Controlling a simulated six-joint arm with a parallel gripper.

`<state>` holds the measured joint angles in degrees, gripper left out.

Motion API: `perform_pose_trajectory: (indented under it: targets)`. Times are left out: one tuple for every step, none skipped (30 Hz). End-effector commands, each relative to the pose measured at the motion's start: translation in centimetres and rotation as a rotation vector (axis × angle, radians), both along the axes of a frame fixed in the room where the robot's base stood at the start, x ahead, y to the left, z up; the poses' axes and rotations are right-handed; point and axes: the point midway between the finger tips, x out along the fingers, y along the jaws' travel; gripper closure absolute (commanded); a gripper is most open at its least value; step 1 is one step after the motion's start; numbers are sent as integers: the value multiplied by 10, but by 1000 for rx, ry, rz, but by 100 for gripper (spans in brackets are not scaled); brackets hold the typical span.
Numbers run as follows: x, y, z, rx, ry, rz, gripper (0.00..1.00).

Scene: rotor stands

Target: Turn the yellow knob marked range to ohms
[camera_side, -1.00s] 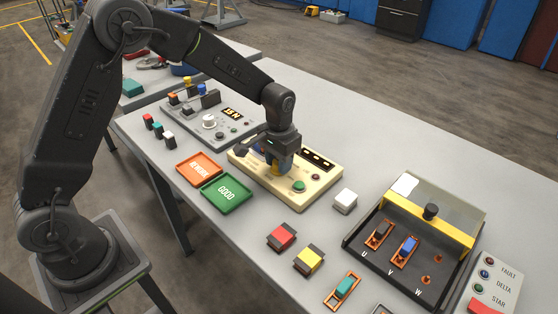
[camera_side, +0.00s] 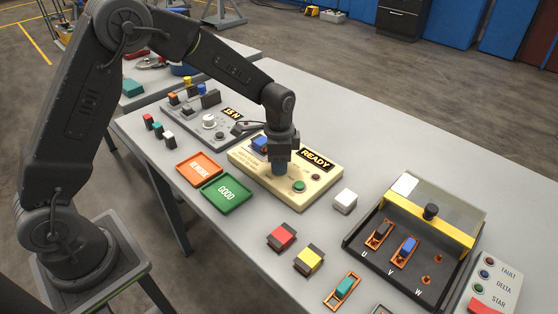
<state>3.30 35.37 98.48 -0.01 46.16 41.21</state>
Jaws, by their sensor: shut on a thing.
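The cream tester box (camera_side: 322,181) stands mid-table. My gripper (camera_side: 279,170) points straight down onto it, left of the green button (camera_side: 299,186). Its jaws are shut at the box's top, where the yellow knob is hidden between and behind them. I cannot see the knob's pointer or the range marks. A blue block (camera_side: 260,142) sits on the box just behind and left of my gripper. The box's display (camera_side: 316,160) is lit and reads READY.
Orange REWORK (camera_side: 183,170) and green GOOD trays (camera_side: 211,199) lie left of the box. A grey panel with a white knob (camera_side: 208,120) stands behind. A white block (camera_side: 345,201), red block (camera_side: 281,237) and yellow-black block (camera_side: 309,260) lie to the right and front.

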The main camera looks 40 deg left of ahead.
Motion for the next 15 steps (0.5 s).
perform_pose_trajectory:
  targets:
    - [0, 0, 0, -1, -1, -34, 88]
    - [0, 0, 0, -1, -1, -56, 88]
    - [0, 0, 0, -1, -1, -83, 88]
    - [0, 0, 0, -1, -1, -102, 88]
    - [0, 0, 0, -1, -1, -120, 88]
    - [0, 0, 0, -1, -1, -143, 88]
    - [0, 0, 0, -1, -1, -158, 88]
    - [0, 0, 0, -1, -1, -173, 88]
    - [0, 0, 0, -1, -1, -190, 88]
    - [0, 0, 0, -1, -1, -203, 88]
    - [0, 0, 0, -1, -1, -213, 88]
    - [0, 0, 0, 0, -1, -226, 88]
    - [0, 0, 0, -1, -1, -235, 88]
    - [0, 0, 0, 0, -1, -241, 88]
    - [0, 0, 0, 0, -1, -249, 88]
